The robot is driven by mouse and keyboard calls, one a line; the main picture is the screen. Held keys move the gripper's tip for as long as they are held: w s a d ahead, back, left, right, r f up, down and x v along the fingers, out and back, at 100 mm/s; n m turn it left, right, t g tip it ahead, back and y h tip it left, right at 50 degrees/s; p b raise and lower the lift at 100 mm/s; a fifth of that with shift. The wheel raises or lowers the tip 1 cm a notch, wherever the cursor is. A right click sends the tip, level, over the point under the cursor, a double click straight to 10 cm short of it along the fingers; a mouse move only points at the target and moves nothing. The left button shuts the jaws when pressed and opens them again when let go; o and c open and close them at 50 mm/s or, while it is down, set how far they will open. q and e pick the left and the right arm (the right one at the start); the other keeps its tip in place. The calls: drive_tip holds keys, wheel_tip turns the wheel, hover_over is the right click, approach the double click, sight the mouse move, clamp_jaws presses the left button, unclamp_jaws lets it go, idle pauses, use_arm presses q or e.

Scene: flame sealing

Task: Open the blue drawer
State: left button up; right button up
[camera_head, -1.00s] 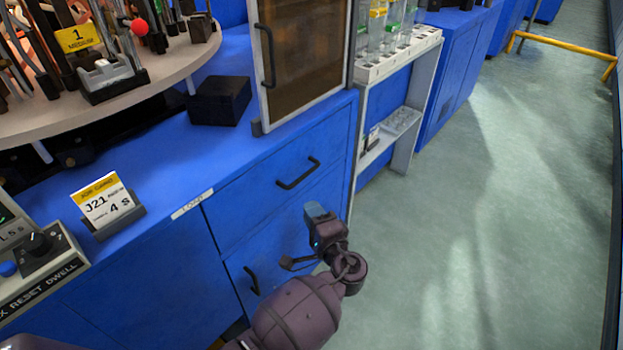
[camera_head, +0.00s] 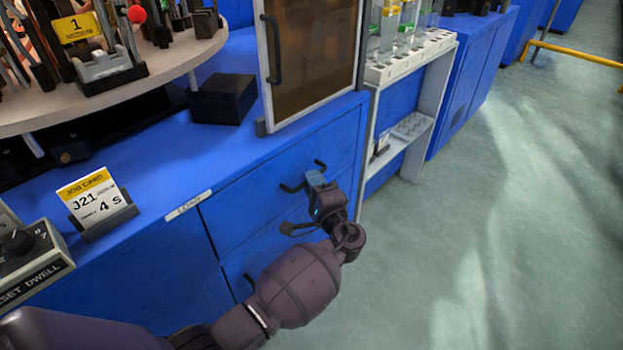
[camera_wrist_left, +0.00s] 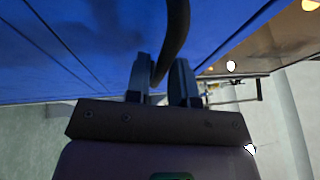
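The blue drawer (camera_head: 255,205) is the upper drawer in the blue cabinet, and its front sits flush. Its dark bar handle (camera_head: 291,188) is partly hidden behind my left gripper (camera_head: 315,180). In the left wrist view, my left gripper (camera_wrist_left: 162,80) has its two fingers apart, with the dark handle (camera_wrist_left: 176,35) curving down into the gap between them. A gap shows between the handle and the right finger. My right gripper is in neither view.
A lower drawer handle (camera_head: 249,281) is partly behind my left arm. A glazed door panel (camera_head: 312,55) and a black block (camera_head: 222,99) stand on the blue counter. A white rack (camera_head: 410,60) stands right of the cabinet. The floor (camera_head: 500,230) at right is clear.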

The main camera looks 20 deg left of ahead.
use_arm(q)
drive_tip(key=shift+w+a+r, duration=0.15)
drive_tip(key=shift+w+a, duration=0.3)
drive_tip(key=shift+a, duration=0.1)
drive_tip(key=shift+c, duration=0.3)
clamp_jaws()
drive_tip(key=shift+d, duration=0.1)
